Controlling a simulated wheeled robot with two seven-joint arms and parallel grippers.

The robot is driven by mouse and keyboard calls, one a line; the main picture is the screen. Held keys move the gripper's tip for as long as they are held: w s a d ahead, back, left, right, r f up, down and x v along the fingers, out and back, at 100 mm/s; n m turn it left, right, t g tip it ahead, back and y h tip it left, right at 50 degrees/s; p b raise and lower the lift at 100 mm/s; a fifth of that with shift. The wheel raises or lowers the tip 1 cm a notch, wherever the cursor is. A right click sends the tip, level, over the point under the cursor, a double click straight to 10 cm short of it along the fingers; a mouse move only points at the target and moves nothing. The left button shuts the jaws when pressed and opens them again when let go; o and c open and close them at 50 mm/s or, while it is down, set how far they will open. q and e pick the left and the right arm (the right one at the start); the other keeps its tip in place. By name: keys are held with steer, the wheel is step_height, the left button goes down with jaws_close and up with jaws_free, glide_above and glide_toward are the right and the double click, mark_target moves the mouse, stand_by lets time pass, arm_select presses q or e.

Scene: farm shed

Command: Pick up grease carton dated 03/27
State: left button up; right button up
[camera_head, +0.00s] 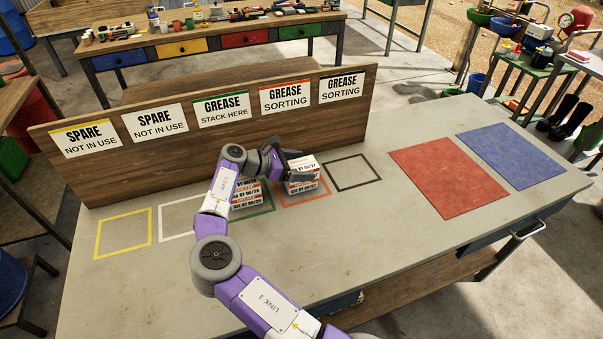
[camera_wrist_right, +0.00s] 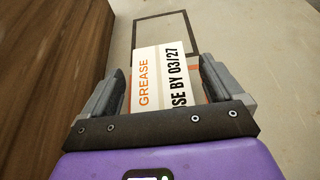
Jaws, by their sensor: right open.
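The grease carton dated 03/27 (camera_wrist_right: 160,75) is white with orange and black print and lies between the fingers of my right gripper (camera_wrist_right: 160,85) in the wrist view. Those fingers are open, one on each side of it; I cannot tell whether either touches it. In the head view my right gripper (camera_head: 293,168) is at the carton stack (camera_head: 303,182) on the orange-outlined square, partly covering it. A second carton stack (camera_head: 247,193) stands on the green-outlined square, partly hidden by my arm. Its small dates are hard to read. My left gripper is out of view.
A wooden board (camera_head: 100,174) with SPARE and GREASE signs stands behind the squares. The yellow (camera_head: 98,236) and black (camera_head: 330,174) outlined squares are empty. Red (camera_head: 447,176) and blue (camera_head: 511,156) mats lie bare at the right of the table (camera_head: 160,290).

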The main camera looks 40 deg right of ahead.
steer(key=shift+c, duration=0.4)
steer(key=c, duration=1)
steer(key=shift+r, duration=0.1)
steer(key=shift+c, duration=0.2)
